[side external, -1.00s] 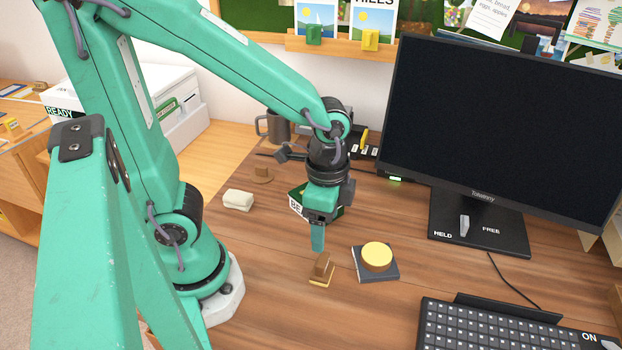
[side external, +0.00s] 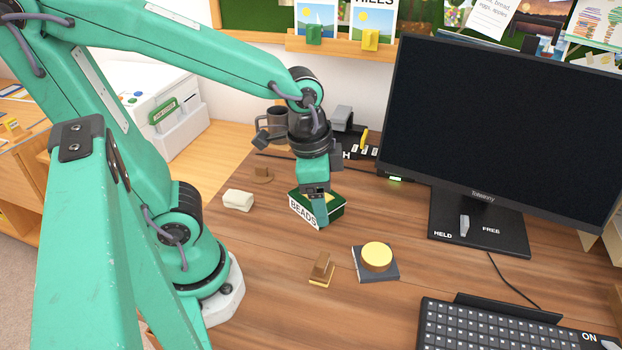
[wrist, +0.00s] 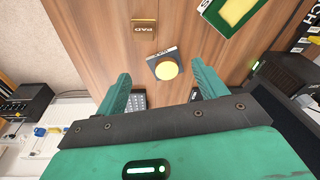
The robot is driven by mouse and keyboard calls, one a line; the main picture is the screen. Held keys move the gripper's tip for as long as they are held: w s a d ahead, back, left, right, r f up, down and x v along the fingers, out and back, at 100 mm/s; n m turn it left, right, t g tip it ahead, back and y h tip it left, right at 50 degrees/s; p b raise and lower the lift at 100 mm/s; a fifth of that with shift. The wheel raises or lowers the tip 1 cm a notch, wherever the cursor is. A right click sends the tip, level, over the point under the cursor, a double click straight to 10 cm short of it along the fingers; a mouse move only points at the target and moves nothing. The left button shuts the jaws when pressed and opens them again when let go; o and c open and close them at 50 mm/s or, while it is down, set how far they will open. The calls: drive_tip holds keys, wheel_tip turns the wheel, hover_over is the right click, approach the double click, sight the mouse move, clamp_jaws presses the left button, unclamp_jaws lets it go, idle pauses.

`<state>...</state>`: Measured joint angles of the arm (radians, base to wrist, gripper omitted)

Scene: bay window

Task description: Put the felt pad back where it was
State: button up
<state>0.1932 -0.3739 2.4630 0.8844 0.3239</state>
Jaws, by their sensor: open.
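A small brown block (side external: 321,270) with a yellowish base stands on the desk. In the wrist view the brown piece there (wrist: 145,30) reads PAD. I cannot tell whether it is the felt pad or a marker for it. To its right a round yellow disc (side external: 377,256) lies on a dark square slab (side external: 390,274); the wrist view shows the disc (wrist: 167,69) too. My gripper (side external: 319,213) is open, nothing between its fingers (wrist: 163,80). In the side view it overlaps the BEADS box (side external: 303,209); touching or not, I cannot tell.
The monitor stand (side external: 480,232) and keyboard (side external: 490,330) take up the right.

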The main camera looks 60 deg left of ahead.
drive_tip(key=s+a+r+n+t, duration=0.1)
drive_tip(key=a+r+n+t, duration=0.2)
drive_tip(key=r+n, duration=0.3)
drive_tip(key=shift+s+a+r+t, duration=0.3)
drive_tip(key=shift+s+a+r, duration=0.1)
drive_tip(key=shift+a+r, duration=0.4)
